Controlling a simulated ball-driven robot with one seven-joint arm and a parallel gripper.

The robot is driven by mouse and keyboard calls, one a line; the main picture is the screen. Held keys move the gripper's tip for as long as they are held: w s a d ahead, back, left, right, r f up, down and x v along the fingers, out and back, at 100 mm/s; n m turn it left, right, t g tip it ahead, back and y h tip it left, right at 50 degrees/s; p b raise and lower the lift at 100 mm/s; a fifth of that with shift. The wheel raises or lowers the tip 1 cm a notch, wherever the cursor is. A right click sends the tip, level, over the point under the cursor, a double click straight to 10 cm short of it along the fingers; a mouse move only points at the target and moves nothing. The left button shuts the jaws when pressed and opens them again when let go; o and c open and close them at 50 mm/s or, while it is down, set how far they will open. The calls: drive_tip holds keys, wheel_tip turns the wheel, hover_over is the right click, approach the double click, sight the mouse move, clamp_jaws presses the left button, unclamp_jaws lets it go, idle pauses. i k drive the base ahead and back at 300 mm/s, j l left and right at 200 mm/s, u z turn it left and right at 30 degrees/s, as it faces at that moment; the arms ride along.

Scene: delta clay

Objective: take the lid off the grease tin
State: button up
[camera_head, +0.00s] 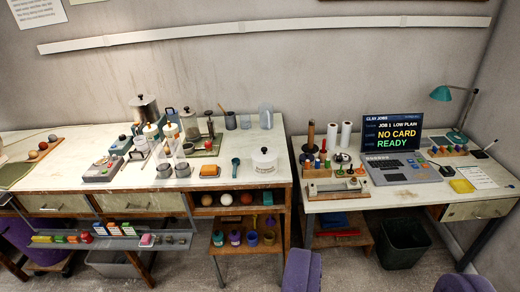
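No container here can be read for certain as the grease tin. A white round pot with a dark-knobbed lid (264,160) stands near the right end of the left bench. A small dark round item (342,157) on the right desk is too small to tell whether it is a lidded tin. A tall grey vessel with a black knob (145,107) stands at the back of the left bench.
The left bench (70,168) holds several jars, cups and devices, with a bare stretch at its left. The right desk (405,205) holds a laptop (395,150) reading "NO CARD READY" and a teal lamp (442,94). A dark bin (403,246) stands below.

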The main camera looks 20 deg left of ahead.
sight(303, 157)
drive_tip(key=i+j, duration=0.5)
drive_tip(key=i+l, duration=0.15)
drive_tip(key=i, duration=0.35)
drive_tip(key=i+l, duration=0.2)
drive_tip(key=i, duration=0.3)
drive_tip(key=i+l, duration=0.15)
drive_tip(key=i, duration=0.35)
drive_tip(key=i+l+u, duration=0.1)
drive_tip(key=i, duration=0.4)
drive_tip(key=i+l, duration=0.25)
drive_tip(key=i, duration=0.25)
